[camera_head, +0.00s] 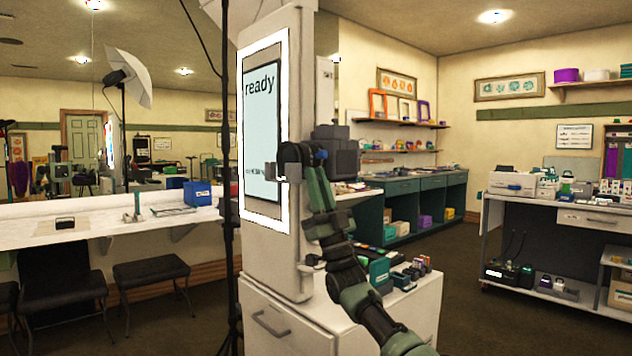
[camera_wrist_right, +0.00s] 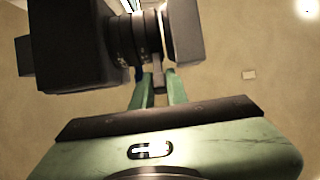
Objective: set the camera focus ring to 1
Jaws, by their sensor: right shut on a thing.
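The camera (camera_wrist_right: 75,45) is a dark box at the upper left of the right wrist view, with a black ribbed focus ring (camera_wrist_right: 127,40) on its lens. A wide dark lens front (camera_wrist_right: 183,30) with a pale rim is to the right. My right gripper (camera_wrist_right: 158,88) reaches up from below, its green fingers closed at the ring's underside on a small grey part there. In the head view the dark camera (camera_head: 340,150) is beside the white booth column, with my right gripper (camera_head: 318,153) against it, partly hidden. No ring marks are legible. My left gripper is out of view.
The booth column (camera_head: 312,90) carries a lit screen (camera_head: 262,130) reading "ready". A thin black stand (camera_head: 230,200) rises left of it. Small boxes sit on the white cabinet (camera_head: 415,310) below my right arm. Open floor (camera_head: 470,300) lies to the right.

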